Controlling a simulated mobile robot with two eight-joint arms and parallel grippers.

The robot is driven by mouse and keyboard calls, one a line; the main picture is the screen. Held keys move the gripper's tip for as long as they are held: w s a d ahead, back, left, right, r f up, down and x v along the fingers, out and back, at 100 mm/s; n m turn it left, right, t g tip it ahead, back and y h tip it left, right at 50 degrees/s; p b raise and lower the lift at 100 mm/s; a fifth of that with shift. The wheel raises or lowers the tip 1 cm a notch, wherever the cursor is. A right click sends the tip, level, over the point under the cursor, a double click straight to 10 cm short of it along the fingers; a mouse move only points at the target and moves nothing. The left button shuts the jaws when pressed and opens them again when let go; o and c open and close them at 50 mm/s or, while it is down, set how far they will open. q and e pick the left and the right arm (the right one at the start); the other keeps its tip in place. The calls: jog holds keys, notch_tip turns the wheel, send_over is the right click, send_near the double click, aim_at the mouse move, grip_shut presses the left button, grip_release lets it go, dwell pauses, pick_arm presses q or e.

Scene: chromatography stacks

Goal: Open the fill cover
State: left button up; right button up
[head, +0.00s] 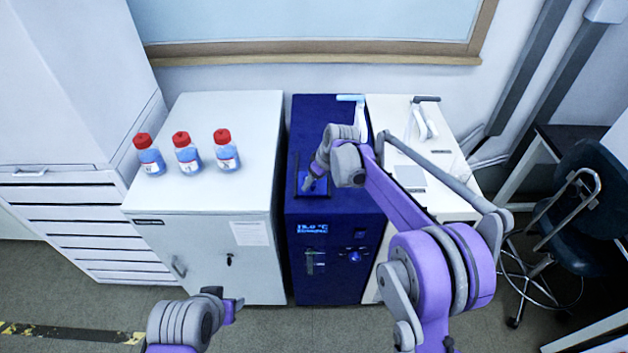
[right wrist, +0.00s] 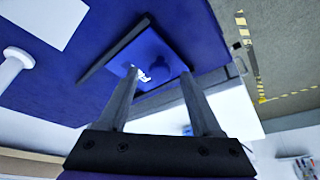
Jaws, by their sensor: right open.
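The blue cabinet (head: 306,222) stands in the middle of the head view, with a display on its front. On its top is the small square fill cover (head: 321,188), blue with a dark border and partly hidden by my right gripper (head: 312,179).
A white cabinet (head: 215,200) stands to the left, with three red-capped bottles (head: 187,153) on top. A white unit (head: 440,205) with a handle stands close on the right. A dark stool (head: 590,195) is at the far right. The floor in front is clear.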

jog(key=shift+w+f, duration=0.1)
jog(key=shift+f, duration=0.2)
grip_shut()
dwell(1.3)
